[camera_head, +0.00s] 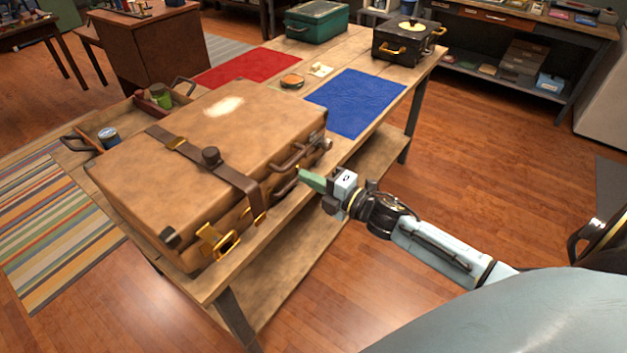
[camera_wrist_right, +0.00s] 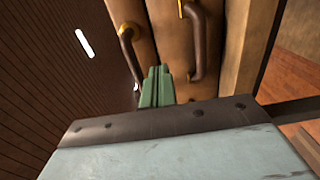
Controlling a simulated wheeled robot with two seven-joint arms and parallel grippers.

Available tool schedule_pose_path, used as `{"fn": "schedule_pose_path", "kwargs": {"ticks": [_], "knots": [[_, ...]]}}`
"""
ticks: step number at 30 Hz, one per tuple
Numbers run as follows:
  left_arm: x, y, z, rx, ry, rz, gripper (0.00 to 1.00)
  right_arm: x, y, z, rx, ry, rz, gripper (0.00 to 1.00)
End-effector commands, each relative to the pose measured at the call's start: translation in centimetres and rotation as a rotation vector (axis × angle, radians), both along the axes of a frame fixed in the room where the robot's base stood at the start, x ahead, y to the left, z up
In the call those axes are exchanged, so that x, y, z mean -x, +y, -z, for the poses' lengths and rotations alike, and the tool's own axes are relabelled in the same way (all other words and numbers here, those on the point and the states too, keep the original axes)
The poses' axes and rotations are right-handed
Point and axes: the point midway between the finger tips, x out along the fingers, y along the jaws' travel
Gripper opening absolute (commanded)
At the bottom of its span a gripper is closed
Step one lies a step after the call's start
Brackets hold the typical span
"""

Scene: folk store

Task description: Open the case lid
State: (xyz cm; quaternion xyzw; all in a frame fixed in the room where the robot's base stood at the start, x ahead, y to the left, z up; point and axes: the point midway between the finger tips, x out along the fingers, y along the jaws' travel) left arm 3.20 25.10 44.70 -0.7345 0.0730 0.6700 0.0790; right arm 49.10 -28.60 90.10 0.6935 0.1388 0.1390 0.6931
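A large tan leather case (camera_head: 215,135) lies flat on the wooden table, its lid down. A dark brown strap (camera_head: 218,172) with a knob crosses the lid, and a brass buckle (camera_head: 220,243) sits at the near corner. My right gripper (camera_head: 302,173) is at the case's right side, close to its dark handles (camera_head: 287,160). In the right wrist view its green fingers (camera_wrist_right: 157,85) are together, pointing between a left handle (camera_wrist_right: 128,50) and a right handle (camera_wrist_right: 198,50). Nothing shows gripped; whether the tips touch the case is unclear. My left gripper is out of view.
The table holds a blue mat (camera_head: 358,103), a red mat (camera_head: 248,67), a green box (camera_head: 316,22) and a black case (camera_head: 402,45) behind. A wooden tray (camera_head: 130,116) stands beyond the tan case. Open floor (camera_head: 490,150) lies right of the table.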

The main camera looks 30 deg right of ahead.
Motion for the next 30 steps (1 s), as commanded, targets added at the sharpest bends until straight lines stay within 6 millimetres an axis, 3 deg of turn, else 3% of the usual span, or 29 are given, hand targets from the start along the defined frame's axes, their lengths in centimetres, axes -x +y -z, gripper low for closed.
{"fn": "schedule_pose_path", "kwargs": {"ticks": [30], "knots": [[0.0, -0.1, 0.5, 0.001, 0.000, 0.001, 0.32, -2.8, 1.2, 0.0, 0.000, 0.000, 0.000, 0.00]]}}
